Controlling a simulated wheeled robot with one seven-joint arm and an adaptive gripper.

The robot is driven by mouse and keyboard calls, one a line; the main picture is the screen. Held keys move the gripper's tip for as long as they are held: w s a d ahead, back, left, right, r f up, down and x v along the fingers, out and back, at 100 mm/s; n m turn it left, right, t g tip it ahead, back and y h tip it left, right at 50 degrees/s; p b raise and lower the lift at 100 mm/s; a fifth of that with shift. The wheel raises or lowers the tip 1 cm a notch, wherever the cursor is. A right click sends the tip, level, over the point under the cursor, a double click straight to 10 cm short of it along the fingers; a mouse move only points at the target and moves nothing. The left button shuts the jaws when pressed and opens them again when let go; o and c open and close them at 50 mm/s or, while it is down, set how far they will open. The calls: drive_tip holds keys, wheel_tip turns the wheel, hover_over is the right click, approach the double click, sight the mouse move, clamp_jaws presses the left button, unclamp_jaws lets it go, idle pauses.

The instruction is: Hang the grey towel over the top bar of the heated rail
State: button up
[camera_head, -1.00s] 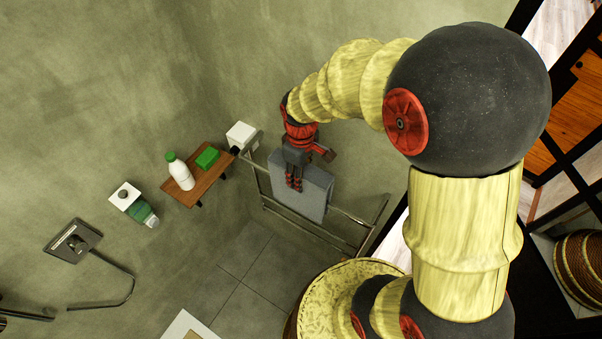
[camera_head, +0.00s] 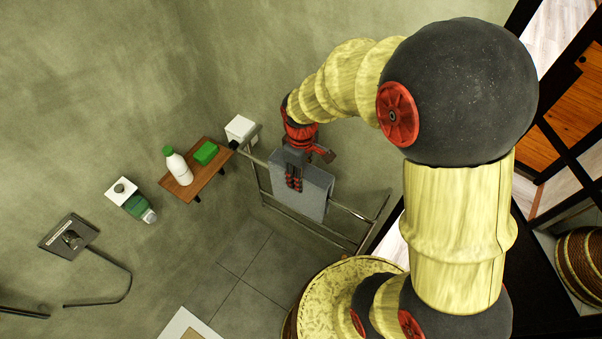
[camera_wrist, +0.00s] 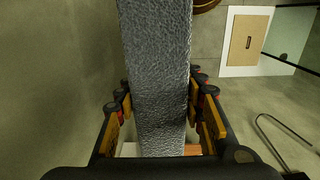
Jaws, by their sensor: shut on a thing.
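The grey towel (camera_head: 312,184) is a thick folded slab hanging upright at the heated rail (camera_head: 356,212). The rail's top bar shows to the left and right of the towel and is hidden behind or within it; I cannot tell if the towel straddles the bar or is in front of it. My gripper (camera_head: 293,183) is at the towel's upper part, fingers pointing down, shut on it. In the wrist view the towel (camera_wrist: 160,70) runs between the fingers of my gripper (camera_wrist: 162,102).
A white box (camera_head: 240,129) is on the wall by the rail's left end. A round patterned top (camera_head: 335,295) stands before the rail. Open floor (camera_head: 245,265) lies left of it.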

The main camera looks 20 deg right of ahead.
drive_tip(key=shift+f+b, duration=1.9)
drive_tip(key=shift+f, duration=1.2)
drive_tip(key=o, duration=1.3)
drive_tip(key=shift+o, duration=0.5)
wheel_tip(320, 180, up, 12)
drive_tip(key=shift+r, duration=0.1)
